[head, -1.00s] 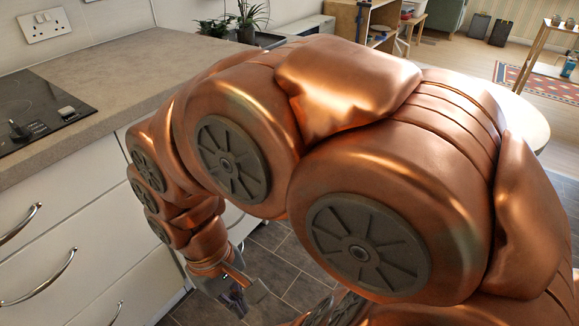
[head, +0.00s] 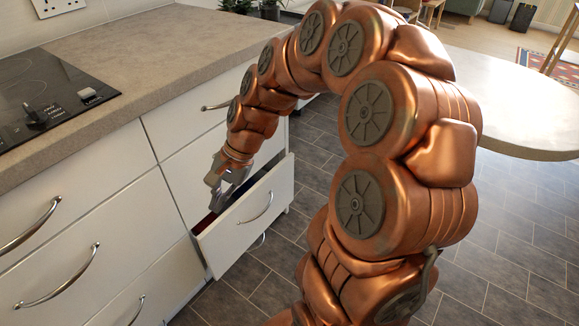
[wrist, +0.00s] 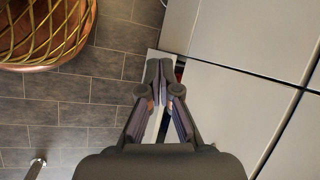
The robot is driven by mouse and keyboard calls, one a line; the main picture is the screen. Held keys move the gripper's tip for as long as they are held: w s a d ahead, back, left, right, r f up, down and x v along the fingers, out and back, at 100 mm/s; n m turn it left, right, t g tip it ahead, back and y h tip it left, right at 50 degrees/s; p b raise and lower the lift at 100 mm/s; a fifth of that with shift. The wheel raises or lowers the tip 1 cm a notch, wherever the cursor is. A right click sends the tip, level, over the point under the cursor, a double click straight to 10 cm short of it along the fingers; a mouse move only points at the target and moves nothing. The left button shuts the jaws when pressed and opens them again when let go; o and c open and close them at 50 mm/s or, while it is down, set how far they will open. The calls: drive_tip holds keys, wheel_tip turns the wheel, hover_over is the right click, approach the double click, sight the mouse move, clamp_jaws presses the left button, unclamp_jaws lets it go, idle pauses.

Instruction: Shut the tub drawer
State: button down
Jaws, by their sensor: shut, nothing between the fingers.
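The tub drawer (head: 245,222) is a white drawer with a curved metal handle, standing partly pulled out of the lower cabinet in the head view. A narrow dark gap with a bit of red inside shows behind its front. My gripper (head: 218,202) is at the drawer's left end, by the top edge of its front; I cannot tell whether it touches. In the wrist view my gripper (wrist: 165,68) has its fingers together and empty, over the pale drawer edge (wrist: 153,122). The fingers hide part of the drawer's opening.
White cabinet fronts with metal handles (head: 62,278) run along the left under a grey worktop (head: 150,50) with a black hob (head: 45,100). A pale rounded table (head: 520,105) stands at the right. Dark tiled floor (head: 250,290) is clear before the drawer.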

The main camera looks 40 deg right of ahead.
drive_tip(key=w+d+f+m+t, duration=0.35)
drive_tip(key=w+d+m, duration=0.4)
drive_tip(key=d, duration=0.25)
drive_tip(key=d+f+m+t+h+b, duration=0.1)
drive_tip(key=d+f+m, duration=0.4)
drive_tip(key=d, duration=0.5)
drive_tip(key=d+f+m+t+h+b, duration=0.15)
drive_tip(key=d+f+m, duration=0.3)
drive_tip(key=d, duration=0.45)
drive_tip(key=d+f+m+t+h, duration=0.15)
drive_tip(key=d+f+m, duration=0.3)
drive_tip(key=d, duration=0.55)
drive_tip(key=b, duration=0.5)
approach(284, 165)
drive_tip(key=x, duration=0.4)
drive_tip(key=s+f+x, duration=0.1)
drive_tip(key=shift+w+d+f, duration=0.1)
drive_tip(key=shift+w+f, duration=0.15)
drive_tip(key=shift+w, duration=0.05)
drive_tip(key=shift+w+r, duration=0.15)
drive_tip(key=shift+w, duration=0.4)
drive_tip(key=shift+w+r, duration=0.1)
